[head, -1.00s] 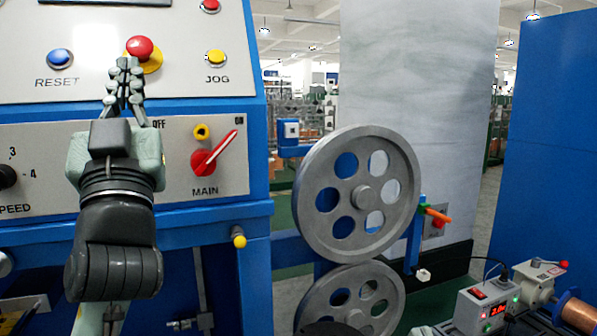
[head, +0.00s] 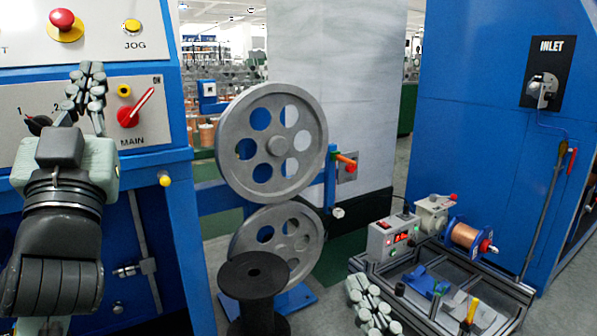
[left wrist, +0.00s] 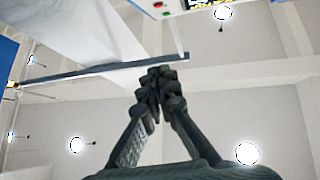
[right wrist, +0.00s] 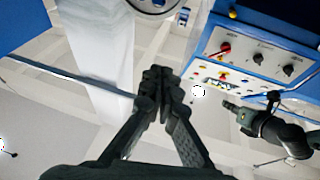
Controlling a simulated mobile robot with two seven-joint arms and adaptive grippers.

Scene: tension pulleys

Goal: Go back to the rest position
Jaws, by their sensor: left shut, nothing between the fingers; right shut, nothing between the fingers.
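My left gripper (head: 88,75) is shut and empty. In the head view it points up in front of the control panel, left of the red MAIN switch (head: 128,116) and below the red mushroom button (head: 66,25). In the left wrist view its fingertips (left wrist: 158,75) meet, with the ceiling behind. My right gripper (head: 358,285) shows at the bottom of the head view, at the left side of the tool tray. In the right wrist view its fingertips (right wrist: 155,75) meet with nothing between them.
Two grey pulleys (head: 230,150) stand right of the panel, with a black spool (head: 253,282) in front. The tray (head: 515,290) holds tools, with a meter (head: 393,238) and copper spool (head: 465,236) behind. A blue cabinet (head: 470,130) stands at right.

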